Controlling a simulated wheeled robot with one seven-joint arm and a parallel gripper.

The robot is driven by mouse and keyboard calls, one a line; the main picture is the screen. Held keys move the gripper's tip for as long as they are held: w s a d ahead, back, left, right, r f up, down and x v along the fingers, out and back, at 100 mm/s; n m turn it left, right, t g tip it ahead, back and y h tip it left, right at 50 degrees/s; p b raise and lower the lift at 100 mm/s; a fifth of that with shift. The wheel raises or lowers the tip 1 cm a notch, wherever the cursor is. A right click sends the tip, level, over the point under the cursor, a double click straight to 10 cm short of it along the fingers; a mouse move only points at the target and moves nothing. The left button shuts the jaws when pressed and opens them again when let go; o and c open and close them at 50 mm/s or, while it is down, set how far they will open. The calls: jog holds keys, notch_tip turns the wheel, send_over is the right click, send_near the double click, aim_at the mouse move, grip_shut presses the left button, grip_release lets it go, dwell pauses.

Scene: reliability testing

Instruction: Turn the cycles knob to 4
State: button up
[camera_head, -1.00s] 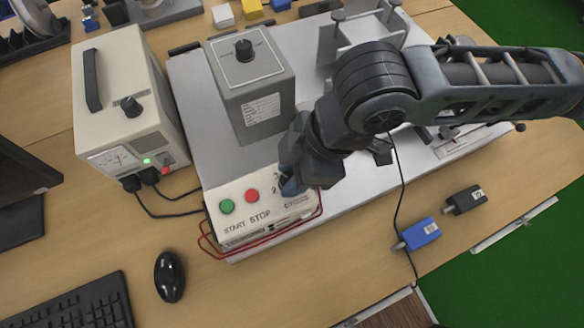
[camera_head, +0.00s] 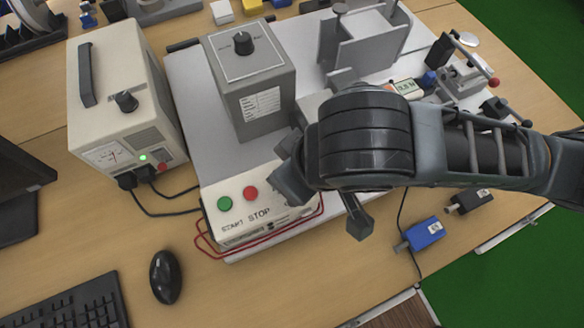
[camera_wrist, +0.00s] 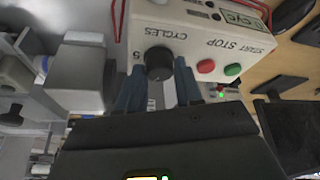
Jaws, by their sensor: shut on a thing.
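The cycles knob (camera_wrist: 159,62) is a round black knob on the white control box (camera_wrist: 185,15), beside the printed word CYCLES. My gripper (camera_wrist: 158,75) has its two blue fingers on either side of the knob and is shut on it. A digit that looks like 5 shows beside the knob in the wrist view; the pointer setting cannot be read. In the head view the control box (camera_head: 228,228) shows its green START button (camera_head: 225,203) and red STOP button (camera_head: 250,193). There my arm and gripper body hide the knob and the fingertips.
A grey box with a black knob (camera_head: 243,43) stands behind the control box. A beige power supply (camera_head: 120,100) with a lit green lamp stands left. Red wires (camera_head: 205,240) loop by the control box. A mouse (camera_head: 165,277) and a blue block (camera_head: 424,233) lie on the table.

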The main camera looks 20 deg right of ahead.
jog(key=shift+m+h, duration=0.3)
jog(key=shift+m, duration=0.3)
jog(key=shift+f, duration=0.1)
jog(key=o, duration=1)
jog(key=p+v, duration=0.2)
jog(key=v, duration=0.4)
jog(key=shift+r, duration=0.25)
jog(key=p+v, duration=0.1)
jog(key=p, duration=0.1)
jog(key=shift+s+r+p, duration=0.2)
jog(key=shift+p, duration=0.15)
